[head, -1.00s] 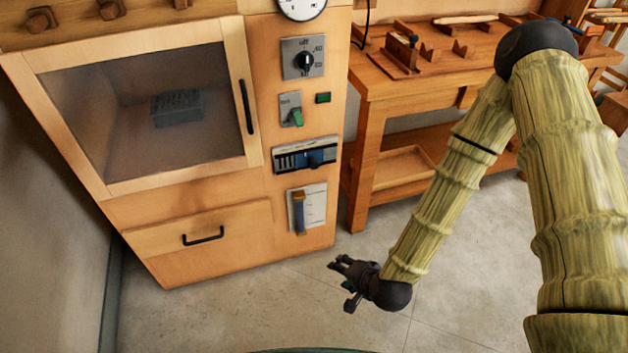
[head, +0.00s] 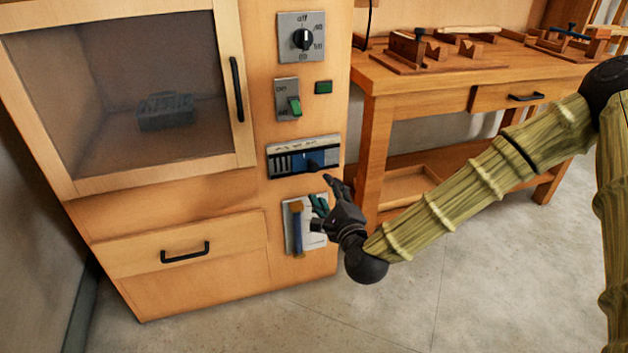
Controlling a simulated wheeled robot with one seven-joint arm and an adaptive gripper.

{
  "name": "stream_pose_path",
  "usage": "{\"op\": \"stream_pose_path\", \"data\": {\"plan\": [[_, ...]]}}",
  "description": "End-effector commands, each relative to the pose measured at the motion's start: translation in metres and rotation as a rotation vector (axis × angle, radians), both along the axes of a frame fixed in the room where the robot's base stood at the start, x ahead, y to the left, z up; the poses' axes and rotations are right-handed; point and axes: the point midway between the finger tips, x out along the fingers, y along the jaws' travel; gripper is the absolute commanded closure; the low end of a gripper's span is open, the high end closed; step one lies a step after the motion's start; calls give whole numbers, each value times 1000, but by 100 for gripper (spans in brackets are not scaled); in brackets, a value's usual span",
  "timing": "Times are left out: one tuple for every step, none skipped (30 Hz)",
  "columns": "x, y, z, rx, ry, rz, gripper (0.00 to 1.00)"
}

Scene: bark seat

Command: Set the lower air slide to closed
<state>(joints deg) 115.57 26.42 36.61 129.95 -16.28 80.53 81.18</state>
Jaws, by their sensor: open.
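The lower air slide (head: 303,158) is a horizontal vent plate on the front of the wooden cabinet. Dark slots show on its left part, and a blue sliding plate with a knob (head: 314,163) covers its right part. The label above it is too small to read. My gripper (head: 322,203) is open and empty, just below and slightly right of the slide, in front of the white panel beneath it. Its upper finger points up towards the slide's lower right edge. I cannot tell how far it is from the cabinet face.
Above the slide are a green switch (head: 294,106), a green indicator (head: 323,87) and a dial (head: 302,38). A glazed door (head: 120,100) is left, a workbench (head: 420,85) right. Floor in front is clear.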

Motion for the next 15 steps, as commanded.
{"op": "stream_pose_path", "data": {"plan": [[2, 0, 1, 14, -7, -4, 51], [3, 0, 2, 20, -9, -6, 51], [5, 0, 3, 23, -11, -7, 51], [6, 0, 4, 26, -11, -6, 51], [8, 1, 4, 26, -12, -7, 51], [11, 2, 4, 26, -13, -6, 51], [14, 3, 3, 26, -12, -7, 51], [17, 4, 3, 26, -12, -7, 51], [23, 6, 3, 26, -12, -7, 51], [27, 7, 3, 26, -12, -7, 51], [31, 9, 3, 25, -13, -7, 51], [38, 11, 3, 24, -14, -7, 51], [42, 13, 2, 24, -13, -6, 51], [47, 14, 2, 23, -14, -6, 51], [54, 16, 3, 23, -14, -7, 51]]}}
